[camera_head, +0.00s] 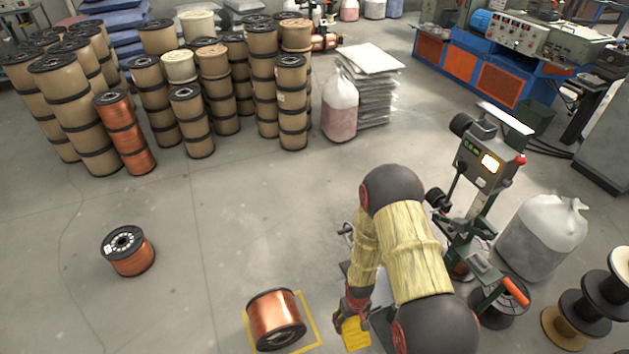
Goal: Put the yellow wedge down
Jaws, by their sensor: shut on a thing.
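The yellow wedge (354,336) is at the lower middle of the head view, just right of a copper spool. My gripper (350,317) points down and is shut on the wedge's upper part. The copper spool (274,317) lies on its side inside a yellow square marked on the floor (318,330). The wedge is to the right of that square. I cannot tell whether the wedge's underside touches the floor. My arm hides part of the area right of the wedge.
A machine with a lit display (489,163) stands right of my arm, beside a white sack (541,238). Black reels (585,305) stand at the lower right. Another copper spool (130,253) stands on the left floor. Stacked spools (195,85) fill the back left. The middle floor is clear.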

